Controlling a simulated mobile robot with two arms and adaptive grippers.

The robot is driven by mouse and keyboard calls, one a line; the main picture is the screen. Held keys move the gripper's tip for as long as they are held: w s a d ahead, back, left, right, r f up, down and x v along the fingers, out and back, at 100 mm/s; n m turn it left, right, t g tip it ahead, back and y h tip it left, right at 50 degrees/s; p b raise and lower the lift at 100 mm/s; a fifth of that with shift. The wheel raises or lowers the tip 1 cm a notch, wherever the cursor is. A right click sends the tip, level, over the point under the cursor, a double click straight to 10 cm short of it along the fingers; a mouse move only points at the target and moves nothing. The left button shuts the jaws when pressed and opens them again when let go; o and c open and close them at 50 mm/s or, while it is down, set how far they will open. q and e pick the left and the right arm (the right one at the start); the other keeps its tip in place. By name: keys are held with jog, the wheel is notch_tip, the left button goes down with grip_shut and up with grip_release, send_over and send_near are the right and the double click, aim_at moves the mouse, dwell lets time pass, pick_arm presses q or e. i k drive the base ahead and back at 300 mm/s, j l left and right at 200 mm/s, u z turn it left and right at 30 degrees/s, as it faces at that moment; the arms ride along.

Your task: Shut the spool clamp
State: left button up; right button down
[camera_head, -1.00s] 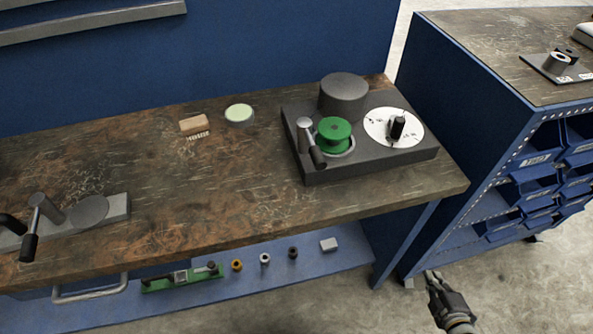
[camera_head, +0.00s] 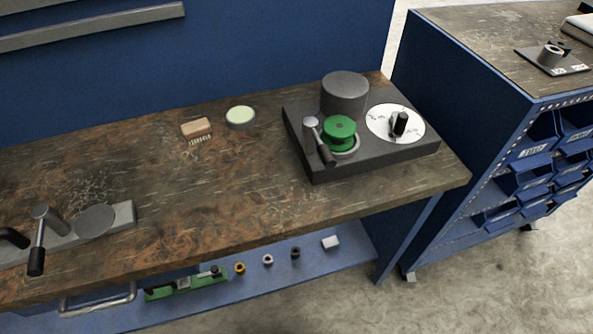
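A dark base block (camera_head: 375,160) sits at the right end of the workbench in the head view. On it a green spool (camera_head: 340,131) stands in a light ring. Just left of the spool is the clamp (camera_head: 311,131), a grey post with a black-handled lever (camera_head: 326,155) that points down toward the front. I cannot tell whether the clamp touches the spool. A dark grey cylinder (camera_head: 344,96) and a white dial with a black knob (camera_head: 400,123) are on the same block. Neither of my grippers is in view.
The workbench top (camera_head: 220,185) is clear in the middle. A wooden brush (camera_head: 196,127) and a round pale-topped tin (camera_head: 239,116) lie at the back. Another lever fixture (camera_head: 95,221) is at the left. A blue bin cabinet (camera_head: 470,130) stands at the right.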

aim_at(309, 127)
jog(key=j+z, duration=0.15)
jog(key=j, duration=0.3)
jog(key=k+j+z, duration=0.1)
jog(key=j, duration=0.3)
jog(key=k+j+z, duration=0.15)
jog(key=j, duration=0.25)
jog(key=k+j+z, duration=0.15)
jog(key=j, duration=0.25)
jog(key=i, duration=0.05)
